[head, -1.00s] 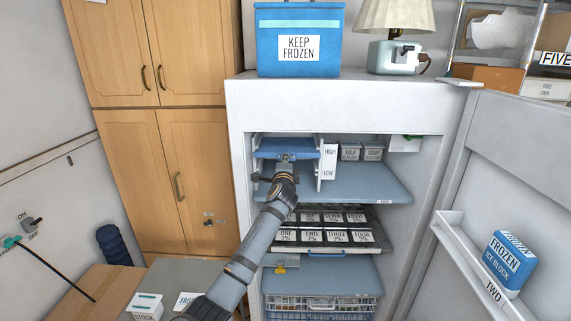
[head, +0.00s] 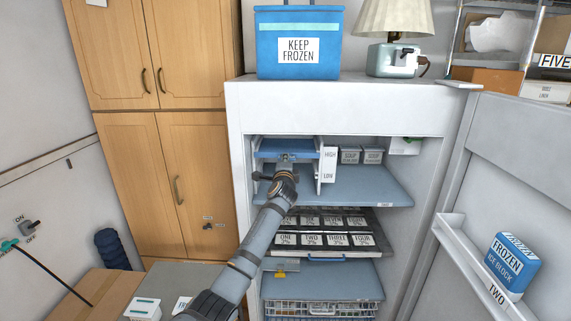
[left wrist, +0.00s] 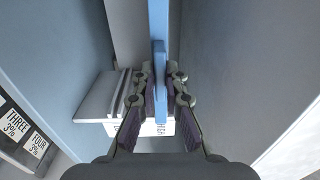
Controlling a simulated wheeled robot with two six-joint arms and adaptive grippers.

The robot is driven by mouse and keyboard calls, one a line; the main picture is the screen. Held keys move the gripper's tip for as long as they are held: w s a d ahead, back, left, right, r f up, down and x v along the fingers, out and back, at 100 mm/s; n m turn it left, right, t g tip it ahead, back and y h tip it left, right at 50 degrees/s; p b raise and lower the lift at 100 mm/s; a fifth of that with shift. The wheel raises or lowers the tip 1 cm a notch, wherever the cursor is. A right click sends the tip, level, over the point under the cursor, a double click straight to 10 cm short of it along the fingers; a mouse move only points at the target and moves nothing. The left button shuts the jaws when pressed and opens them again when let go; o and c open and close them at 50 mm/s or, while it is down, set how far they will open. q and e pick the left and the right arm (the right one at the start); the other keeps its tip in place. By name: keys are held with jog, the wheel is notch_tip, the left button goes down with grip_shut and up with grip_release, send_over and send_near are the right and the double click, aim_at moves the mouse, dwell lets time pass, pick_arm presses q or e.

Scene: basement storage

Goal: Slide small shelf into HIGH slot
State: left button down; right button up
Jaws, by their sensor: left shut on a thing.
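The small blue shelf (head: 300,152) is level in the upper left of the open freezer, at about the height of the HIGH label. The white slot bracket (head: 329,163), with HIGH above LOW, stands at its right end. My left gripper (head: 286,160) is shut on the middle of the shelf's front edge. In the left wrist view the fingers (left wrist: 161,95) pinch the blue shelf (left wrist: 158,50), seen edge-on. The shelf's back edge and its fit in the slot are hidden. My right gripper is not in view.
A fixed blue shelf (head: 365,190) lies below, with soup boxes (head: 349,156) at the back right. A black rack of labelled packs (head: 325,240) is lower down. The freezer door (head: 520,170) stands open at right. A blue KEEP FROZEN cooler (head: 298,75) is on top.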

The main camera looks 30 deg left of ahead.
pick_arm(q)
jog(key=shift+w+a+r, duration=0.1)
jog(key=shift+w+a, duration=0.05)
jog(key=shift+w, duration=0.1)
jog(key=c, duration=1.3)
grip_release()
jog(key=shift+c, duration=0.2)
jog(key=v, duration=1.2)
